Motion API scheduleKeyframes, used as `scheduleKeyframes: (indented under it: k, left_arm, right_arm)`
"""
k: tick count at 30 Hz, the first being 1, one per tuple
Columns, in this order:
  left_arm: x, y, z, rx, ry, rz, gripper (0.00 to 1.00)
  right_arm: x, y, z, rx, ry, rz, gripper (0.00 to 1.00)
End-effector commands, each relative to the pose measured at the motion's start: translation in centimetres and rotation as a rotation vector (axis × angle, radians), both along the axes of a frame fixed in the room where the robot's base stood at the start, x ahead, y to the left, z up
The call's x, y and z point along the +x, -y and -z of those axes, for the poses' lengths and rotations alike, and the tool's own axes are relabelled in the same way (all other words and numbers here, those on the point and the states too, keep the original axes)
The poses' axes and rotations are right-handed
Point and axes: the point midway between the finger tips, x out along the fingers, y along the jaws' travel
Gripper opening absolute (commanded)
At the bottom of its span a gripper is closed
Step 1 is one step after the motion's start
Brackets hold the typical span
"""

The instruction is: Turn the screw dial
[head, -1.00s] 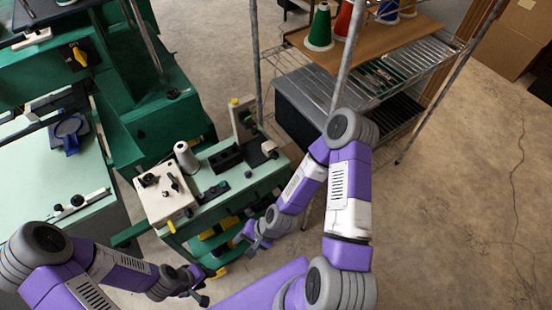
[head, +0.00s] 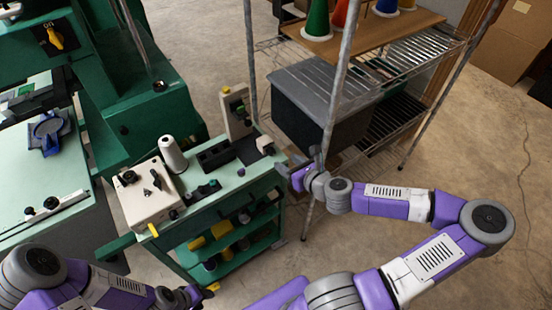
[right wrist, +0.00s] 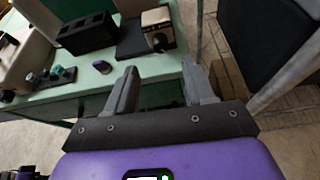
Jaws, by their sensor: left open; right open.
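A green workbench (head: 230,182) holds several knobs; I cannot tell which one is the screw dial. A small white-and-black block with a black knob (right wrist: 159,42) sits at the bench's right end; it also shows in the head view (head: 265,145). A small dark knob (right wrist: 102,66) stands near the bench's front edge. A white box (head: 150,195) with black knobs is at the left end. My right gripper (right wrist: 160,68) is open and empty, beside the bench's right end, facing the block. My left gripper (head: 203,292) is low in front of the bench; its jaws are small in view.
A wire shelf rack with a grey-lidded black bin (head: 325,95) stands behind the bench's right end, its metal post close to my right gripper. A white thread cone (head: 173,154) stands beside the white box. Green machinery (head: 150,115) is at the left. Floor at right is clear.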

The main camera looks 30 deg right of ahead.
Motion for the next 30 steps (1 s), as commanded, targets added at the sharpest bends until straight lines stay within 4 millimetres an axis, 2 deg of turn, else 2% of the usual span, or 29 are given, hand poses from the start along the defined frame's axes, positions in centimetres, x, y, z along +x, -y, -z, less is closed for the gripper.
scheduleKeyframes:
  k: [16, 28, 30]
  left_arm:
    - [0.0, 0.0, 3.3, 0.0, 0.0, 0.0, 0.43]
    - [0.0, 0.0, 3.4, 0.0, 0.0, 0.0, 0.43]
    - [0.0, 0.0, 3.4, 0.0, 0.0, 0.0, 0.43]
  right_arm:
    - [6.1, -0.6, 2.6, 0.001, 0.003, 0.001, 0.53]
    - [6.8, -0.7, 2.7, 0.001, 0.002, 0.001, 0.53]
    - [6.8, -0.7, 2.7, 0.001, 0.002, 0.001, 0.44]
